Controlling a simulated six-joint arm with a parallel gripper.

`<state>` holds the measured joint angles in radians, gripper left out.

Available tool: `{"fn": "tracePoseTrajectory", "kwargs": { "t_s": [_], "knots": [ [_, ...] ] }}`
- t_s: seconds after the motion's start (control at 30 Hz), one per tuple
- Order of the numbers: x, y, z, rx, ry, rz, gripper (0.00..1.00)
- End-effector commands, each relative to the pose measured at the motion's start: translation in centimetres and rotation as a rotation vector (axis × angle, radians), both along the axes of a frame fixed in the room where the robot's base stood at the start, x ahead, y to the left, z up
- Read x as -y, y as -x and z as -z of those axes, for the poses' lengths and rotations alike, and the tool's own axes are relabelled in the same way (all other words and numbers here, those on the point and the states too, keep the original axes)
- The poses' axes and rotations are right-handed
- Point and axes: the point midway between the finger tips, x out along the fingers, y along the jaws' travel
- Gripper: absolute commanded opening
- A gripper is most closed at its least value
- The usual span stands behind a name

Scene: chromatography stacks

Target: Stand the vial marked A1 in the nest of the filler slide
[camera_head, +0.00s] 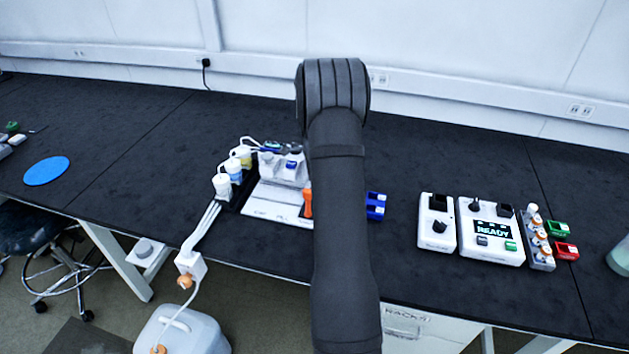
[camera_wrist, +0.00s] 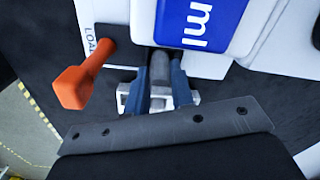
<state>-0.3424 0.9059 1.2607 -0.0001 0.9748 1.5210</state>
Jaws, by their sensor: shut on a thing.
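In the wrist view my gripper (camera_wrist: 160,100) is shut on a small grey part (camera_wrist: 160,68) between its blue fingers. I cannot tell whether this part belongs to a vial, and no A1 mark is readable. An orange lever (camera_wrist: 78,84) stands just left of the fingers, beside the letters LOAD on a white plate. The lever (camera_head: 308,202) also shows in the head view, on the white filler station (camera_head: 268,208). My forearm hides the gripper and the station's right side there. I cannot make out the slide's nest.
A blue block marked "ml" (camera_wrist: 200,24) is close beyond the fingers. Several bottles (camera_head: 234,172) stand left of the station. A blue holder (camera_head: 376,206) is right of my arm. Farther right are a device reading READY (camera_head: 492,233) and a rack (camera_head: 543,262) of orange-banded vials.

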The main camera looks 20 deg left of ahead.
Motion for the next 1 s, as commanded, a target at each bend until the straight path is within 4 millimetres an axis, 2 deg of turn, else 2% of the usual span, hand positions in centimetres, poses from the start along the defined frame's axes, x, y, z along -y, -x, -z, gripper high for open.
{"fn": "tracePoseTrajectory", "kwargs": {
  "t_s": [0.77,0.8,0.9,1.0],
  "knots": [
    [0.01,0.02,1.03,0.0,0.0,0.0,0.0],
    [0.01,0.02,1.03,0.0,0.0,0.0,0.27],
    [0.01,0.02,1.02,0.0,0.0,0.0,0.47],
    [0.01,0.02,1.02,0.0,0.0,0.0,0.47]
  ]
}}
